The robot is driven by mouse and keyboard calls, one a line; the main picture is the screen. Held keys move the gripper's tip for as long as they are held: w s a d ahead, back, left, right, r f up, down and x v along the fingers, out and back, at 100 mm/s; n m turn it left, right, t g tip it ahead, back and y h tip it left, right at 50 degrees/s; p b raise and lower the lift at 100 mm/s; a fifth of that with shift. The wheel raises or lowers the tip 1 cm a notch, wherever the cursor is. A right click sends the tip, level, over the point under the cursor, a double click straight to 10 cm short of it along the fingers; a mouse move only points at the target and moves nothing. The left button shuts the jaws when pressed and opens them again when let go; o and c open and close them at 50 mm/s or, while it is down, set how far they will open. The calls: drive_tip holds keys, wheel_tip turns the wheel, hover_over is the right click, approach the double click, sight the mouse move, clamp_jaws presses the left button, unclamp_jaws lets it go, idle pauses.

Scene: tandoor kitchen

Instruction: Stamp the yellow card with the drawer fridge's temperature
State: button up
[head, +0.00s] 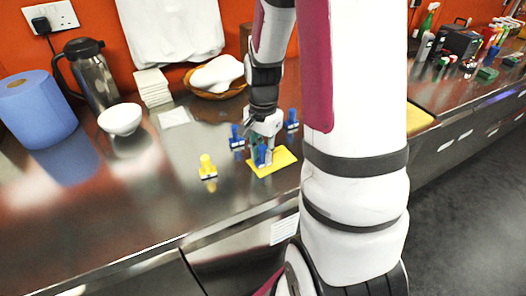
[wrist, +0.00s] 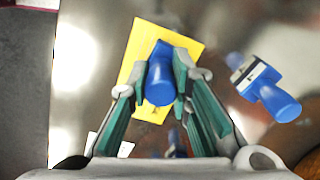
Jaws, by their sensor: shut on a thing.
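The yellow card (head: 284,158) lies flat on the steel counter, and it also shows in the wrist view (wrist: 143,42). My gripper (head: 262,148) is over the card with its fingers shut on a blue stamp (wrist: 159,82). The stamp is upright over the card; its base is hidden, so I cannot tell whether it touches. Another blue stamp (head: 237,138) stands just left of my gripper, and one more (head: 292,120) stands behind to the right. A yellow stamp (head: 207,166) stands left of the card. The drawer fridge's temperature display is not readable in these views.
A white bowl (head: 120,119), a blue paper roll (head: 36,108) and a steel jug (head: 91,75) stand at the left. A wicker basket (head: 216,92) is at the back. The counter's front left is clear. A paper label (head: 284,231) is on the front below the counter.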

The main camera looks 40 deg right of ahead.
idle(0.3)
drive_tip(key=shift+r+p, duration=2.4)
drive_tip(key=shift+r, duration=1.1)
